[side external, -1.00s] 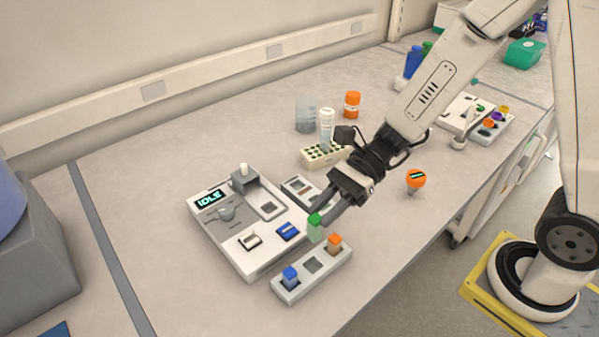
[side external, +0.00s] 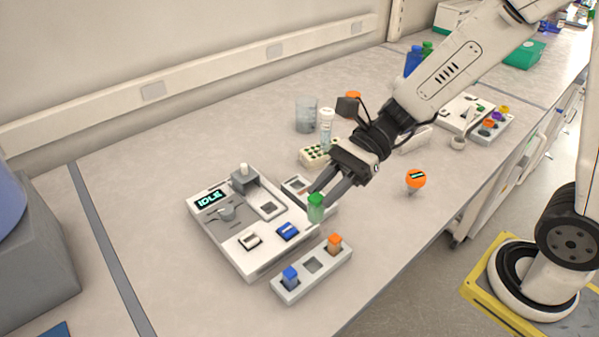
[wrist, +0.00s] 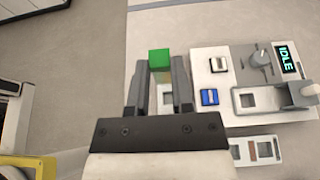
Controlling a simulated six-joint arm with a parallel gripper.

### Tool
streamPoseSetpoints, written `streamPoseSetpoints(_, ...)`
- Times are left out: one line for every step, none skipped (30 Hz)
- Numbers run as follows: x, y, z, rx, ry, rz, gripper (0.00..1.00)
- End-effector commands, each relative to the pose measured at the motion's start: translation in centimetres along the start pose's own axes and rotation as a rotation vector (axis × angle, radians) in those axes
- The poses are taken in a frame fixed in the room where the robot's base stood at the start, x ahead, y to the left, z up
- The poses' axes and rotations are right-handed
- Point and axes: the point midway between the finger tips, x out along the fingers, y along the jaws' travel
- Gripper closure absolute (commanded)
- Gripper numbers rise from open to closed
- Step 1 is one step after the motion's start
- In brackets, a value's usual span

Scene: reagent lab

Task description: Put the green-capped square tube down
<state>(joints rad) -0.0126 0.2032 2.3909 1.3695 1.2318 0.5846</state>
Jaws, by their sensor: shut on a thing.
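The green-capped square tube (side external: 316,208) is upright between the fingertips of my gripper (side external: 330,188). In the wrist view its green cap (wrist: 159,59) shows at the tips of the two fingers (wrist: 160,75). My gripper is shut on it and holds it above the bench, to the right of the instrument. Below it in the side view is a grey rack (side external: 312,266) with a blue-capped tube (side external: 290,277) in the near-left slot, an empty middle slot, and an orange-capped tube (side external: 334,244) in the far-right slot.
A white instrument (side external: 250,222) reading IDLE stands left of the rack, with a second slotted holder (side external: 298,186) behind it. A green-dotted rack (side external: 318,154), a glass beaker (side external: 306,114) and an orange-topped item (side external: 415,180) stand farther back. The bench right of the rack is clear.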

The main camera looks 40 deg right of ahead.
Motion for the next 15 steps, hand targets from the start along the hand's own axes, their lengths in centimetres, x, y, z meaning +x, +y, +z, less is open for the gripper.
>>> streamPoseSetpoints(-0.1,0.0,0.4,-0.003,0.0,-0.001,1.0)
streamPoseSetpoints(-0.2,0.0,0.5,-0.002,0.0,0.0,1.0)
streamPoseSetpoints(-0.1,-0.1,0.3,-0.005,0.001,0.016,1.0)
streamPoseSetpoints(-0.1,-0.1,0.2,-0.009,0.001,0.025,1.0)
streamPoseSetpoints(-0.1,-0.1,0.1,-0.013,0.001,0.034,1.0)
streamPoseSetpoints(-0.1,-0.1,0.0,-0.018,0.001,0.046,1.0)
streamPoseSetpoints(-0.1,-0.2,0.0,-0.022,0.001,0.056,1.0)
streamPoseSetpoints(-0.1,-0.2,-0.1,-0.026,0.0,0.065,1.0)
streamPoseSetpoints(-0.1,-0.2,-0.1,-0.031,0.0,0.076,1.0)
streamPoseSetpoints(-0.1,-0.2,-0.2,-0.036,0.001,0.088,1.0)
streamPoseSetpoints(-0.1,-0.3,-0.3,-0.041,0.001,0.1,1.0)
streamPoseSetpoints(-0.1,-0.3,-0.4,-0.047,0.0,0.116,1.0)
streamPoseSetpoints(-0.1,-0.3,-0.5,-0.052,0.001,0.129,1.0)
streamPoseSetpoints(0.0,-0.4,-0.6,-0.057,0.001,0.14,1.0)
streamPoseSetpoints(-0.1,-0.4,-0.7,-0.063,0.001,0.156,1.0)
